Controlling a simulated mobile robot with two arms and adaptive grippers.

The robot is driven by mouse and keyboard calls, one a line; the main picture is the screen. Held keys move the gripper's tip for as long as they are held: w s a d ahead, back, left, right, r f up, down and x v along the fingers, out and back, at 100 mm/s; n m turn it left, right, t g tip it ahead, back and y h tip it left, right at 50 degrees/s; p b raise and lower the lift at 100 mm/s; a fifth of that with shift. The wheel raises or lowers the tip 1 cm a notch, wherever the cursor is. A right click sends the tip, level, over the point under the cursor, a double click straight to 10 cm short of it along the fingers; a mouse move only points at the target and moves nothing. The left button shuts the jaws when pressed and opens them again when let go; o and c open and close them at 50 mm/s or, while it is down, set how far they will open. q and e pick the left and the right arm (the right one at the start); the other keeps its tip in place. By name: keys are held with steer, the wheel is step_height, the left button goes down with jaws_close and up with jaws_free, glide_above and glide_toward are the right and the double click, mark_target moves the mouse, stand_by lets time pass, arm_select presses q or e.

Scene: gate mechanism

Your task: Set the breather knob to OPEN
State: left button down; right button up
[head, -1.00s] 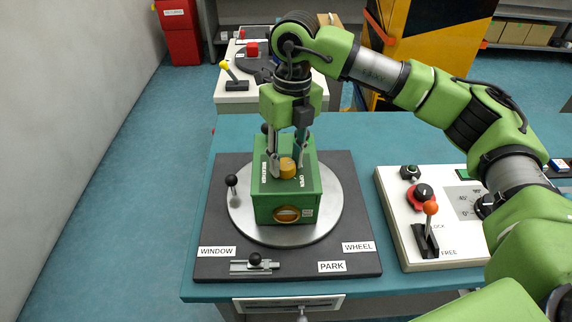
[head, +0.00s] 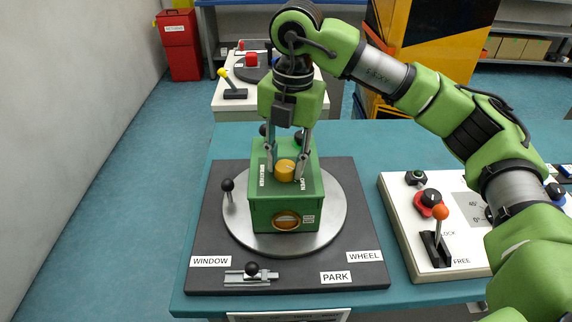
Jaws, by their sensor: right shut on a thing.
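The yellow breather knob (head: 285,170) sits on top of the green box (head: 266,216), between the labels BREATHER on its left and OPEN (head: 303,185) on its right. A thin mark shows on the knob, but I cannot read its direction surely. My right gripper (head: 286,174) points down from above, shut on the knob with one finger on each side. The box stands on a round grey turntable plate (head: 332,228). My left gripper is not in view.
A black-knobbed pin (head: 228,187) stands at the plate's left. A slide latch (head: 252,272) lies at the front of the dark base (head: 300,285). A white control panel (head: 405,235) with an orange-knobbed lever (head: 439,225) stands at the right. The teal table is clear at the back.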

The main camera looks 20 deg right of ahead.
mark_target(289, 167)
steer(key=shift+m+b, duration=0.4)
steer(key=shift+m, duration=0.7)
steer(key=o, duration=1.1)
steer(key=shift+r, duration=0.1)
steer(key=r, duration=1.1)
steer(key=shift+s+d+r, duration=0.25)
steer(key=shift+s+r, duration=0.05)
steer(key=shift+r, duration=0.1)
